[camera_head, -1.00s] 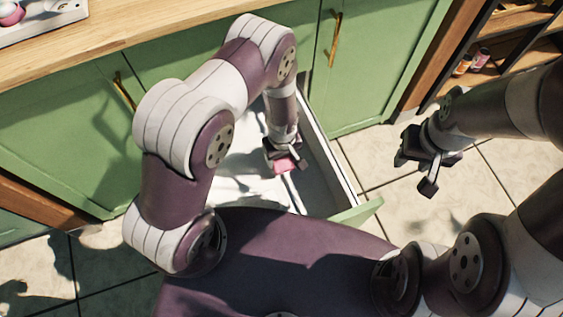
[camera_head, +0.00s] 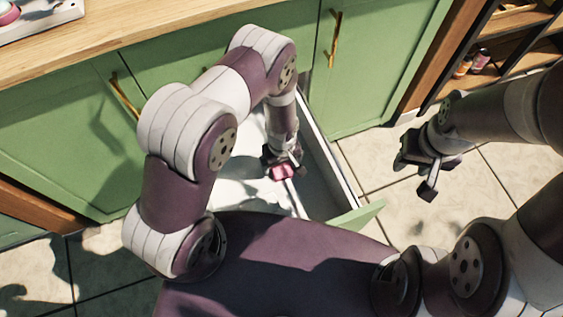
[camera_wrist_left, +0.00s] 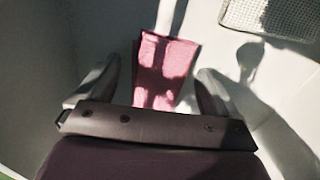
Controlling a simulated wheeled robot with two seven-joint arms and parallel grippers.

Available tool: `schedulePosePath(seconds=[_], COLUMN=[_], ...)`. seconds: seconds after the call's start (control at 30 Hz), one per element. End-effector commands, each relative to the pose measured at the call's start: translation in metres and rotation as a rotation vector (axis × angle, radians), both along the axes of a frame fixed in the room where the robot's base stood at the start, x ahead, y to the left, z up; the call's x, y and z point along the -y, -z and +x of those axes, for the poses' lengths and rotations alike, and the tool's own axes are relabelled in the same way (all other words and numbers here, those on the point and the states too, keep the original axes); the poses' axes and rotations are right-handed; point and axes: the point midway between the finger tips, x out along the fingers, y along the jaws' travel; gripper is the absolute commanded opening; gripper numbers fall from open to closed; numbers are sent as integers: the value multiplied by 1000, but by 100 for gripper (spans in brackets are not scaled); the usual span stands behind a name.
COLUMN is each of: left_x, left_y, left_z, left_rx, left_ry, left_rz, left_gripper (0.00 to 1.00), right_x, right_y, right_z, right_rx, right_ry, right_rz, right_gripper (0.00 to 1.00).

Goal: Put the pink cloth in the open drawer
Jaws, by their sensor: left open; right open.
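The pink cloth (camera_head: 283,172) is inside the open white-lined drawer (camera_head: 358,215), under my left gripper (camera_head: 284,166). In the left wrist view the folded cloth (camera_wrist_left: 165,70) lies between and beyond the two spread fingers of my left gripper (camera_wrist_left: 158,92), with pale gaps on both sides. My left gripper is open; its contact with the cloth cannot be made out. Part of the cloth is hidden by the gripper. My right gripper (camera_head: 430,165) is open and empty, to the right of the drawer above the tiled floor.
A grey meshed object (camera_wrist_left: 268,16) shows at the upper right of the left wrist view. Green cabinets (camera_head: 370,60) and a wooden countertop (camera_head: 130,22) stand behind the drawer. A wooden shelf with small jars (camera_head: 478,62) is at the upper right. Floor tiles (camera_head: 380,170) are clear.

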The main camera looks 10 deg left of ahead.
Motion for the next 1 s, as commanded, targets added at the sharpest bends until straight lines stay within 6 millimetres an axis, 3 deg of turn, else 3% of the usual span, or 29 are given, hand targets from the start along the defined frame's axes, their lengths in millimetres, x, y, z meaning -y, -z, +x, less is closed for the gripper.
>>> schedulePosePath(seconds=[0.2, 0.53, 0.57, 0.67, 0.7, 0.8, 0.9, 1.0], left_x=[1, -2, -6, -31, -43, -70, -84, -89], left_y=[-65, -125, -138, -209, -238, -293, -320, -327], left_z=[2, 4, 6, 7, -1, -32, -61, -74], left_rx=[5, 9, 16, 54, 71, 100, 117, 120], left_ry=[0, 19, 42, 192, 267, 439, 558, 609], left_rz=[-2, -3, -5, -7, -5, 9, 23, 28], left_gripper=[94, 94, 94, 94, 94, 94, 94, 94], right_x=[0, 0, 0, 0, 0, 0, 0, 0], right_y=[-32, -48, -48, -48, -47, -47, -47, -47], right_z=[0, 0, 0, 0, 0, 0, 0, 0], right_rx=[0, 0, 0, 0, 0, 0, 0, 0], right_ry=[0, 0, 0, 0, 0, 0, 0, 0], right_rz=[0, 0, 0, 0, 0, 0, 0, 0], right_gripper=[43, 43, 43, 43, 43, 43, 43, 43])
